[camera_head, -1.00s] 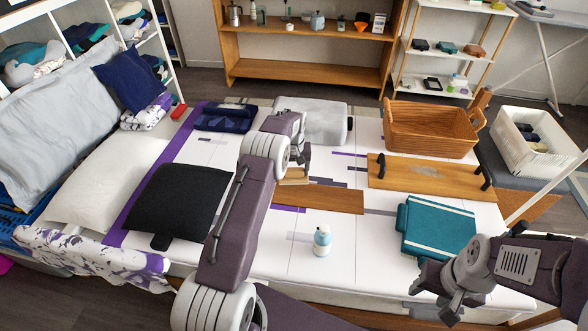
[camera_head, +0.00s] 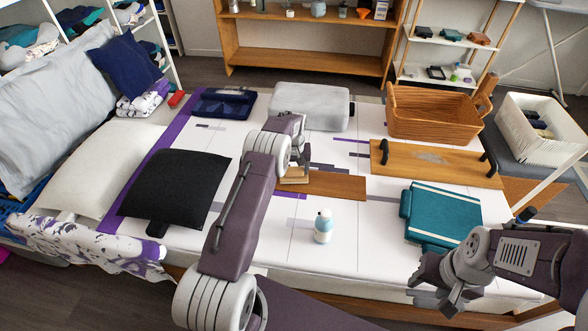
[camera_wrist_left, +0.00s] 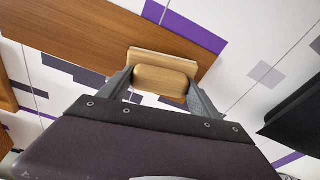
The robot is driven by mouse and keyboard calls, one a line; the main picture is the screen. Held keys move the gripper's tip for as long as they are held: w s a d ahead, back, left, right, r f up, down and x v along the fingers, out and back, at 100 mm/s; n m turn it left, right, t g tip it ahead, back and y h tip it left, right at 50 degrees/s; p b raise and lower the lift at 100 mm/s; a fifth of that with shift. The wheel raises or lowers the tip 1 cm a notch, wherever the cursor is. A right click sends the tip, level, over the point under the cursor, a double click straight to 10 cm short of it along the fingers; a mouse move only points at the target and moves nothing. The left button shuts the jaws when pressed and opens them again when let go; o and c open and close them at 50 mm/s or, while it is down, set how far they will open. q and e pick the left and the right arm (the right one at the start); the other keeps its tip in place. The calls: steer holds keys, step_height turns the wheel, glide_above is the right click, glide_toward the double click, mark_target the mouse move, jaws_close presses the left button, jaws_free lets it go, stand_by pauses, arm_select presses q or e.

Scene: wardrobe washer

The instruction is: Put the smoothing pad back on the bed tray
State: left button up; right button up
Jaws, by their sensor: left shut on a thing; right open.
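The smoothing pad is a pale wooden block (camera_wrist_left: 163,77) with a rounded grip on a flat base. My left gripper (camera_wrist_left: 160,83) is shut on its grip. In the head view the pad (camera_head: 293,176) shows at the left end of a flat brown board (camera_head: 338,187), below my left gripper (camera_head: 295,165); I cannot tell whether they touch. A wooden tray with two black handles (camera_head: 405,165), apparently the bed tray, lies on the bed to the right of the pad. A grey patch marks its top. My right gripper (camera_head: 438,285) is open and empty near the bed's front edge.
A white and blue bottle (camera_head: 323,227) stands in front of the board. A teal case (camera_head: 440,216) lies in front of the tray, and a wicker basket (camera_head: 432,115) stands behind it. A black cushion (camera_head: 175,188) lies to the left. White bed surface around the bottle is clear.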

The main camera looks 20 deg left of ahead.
arm_select(q)
steer(key=shift+f, duration=0.3)
steer(key=o, duration=1.6)
steer(key=shift+c, duration=0.2)
steer(key=shift+r, duration=0.1)
steer(key=shift+r+p, duration=3.6)
steer(key=shift+r, duration=1.35)
step_height(320, 180, up, 12)
steer(key=s+p, duration=0.1)
steer(key=p, duration=0.9)
steer(key=shift+s+d, duration=0.2)
steer(key=shift+d, duration=0.15)
steer(key=shift+f, duration=0.1)
